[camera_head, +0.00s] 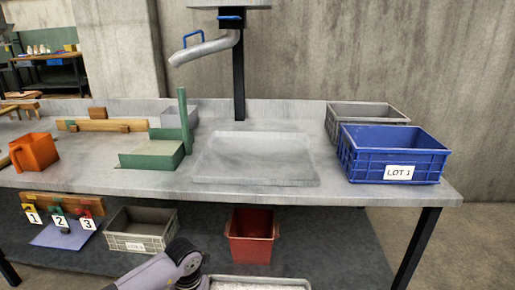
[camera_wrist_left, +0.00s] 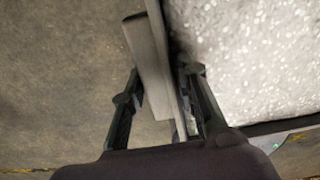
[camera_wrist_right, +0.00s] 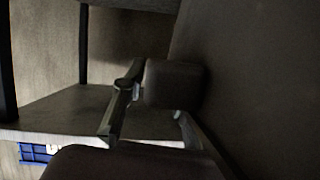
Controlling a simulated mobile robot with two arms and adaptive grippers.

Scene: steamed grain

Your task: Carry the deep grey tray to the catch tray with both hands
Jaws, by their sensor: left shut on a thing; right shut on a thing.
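The deep grey tray (camera_head: 260,280) shows only its far edge at the bottom of the head view, with pale grainy stuff in it. In the left wrist view my left gripper (camera_wrist_left: 163,80) is shut on the tray's grey rim (camera_wrist_left: 150,55), beside the white grain. In the dim right wrist view my right gripper (camera_wrist_right: 158,95) is shut on a dark grey lug (camera_wrist_right: 173,83), apparently part of the tray. The catch tray appears to be the shallow grey tray (camera_head: 255,160), lying mid-table below the spout. Neither gripper's jaws show in the head view.
The spout (camera_head: 204,48) hangs above the table (camera_head: 330,190). A blue LOT 1 crate (camera_head: 365,165) and a grey crate (camera_head: 365,112) stand right of the catch tray, a green stand (camera_head: 152,158) left. A red bin (camera_head: 250,235) and grey crate (camera_head: 140,228) sit underneath.

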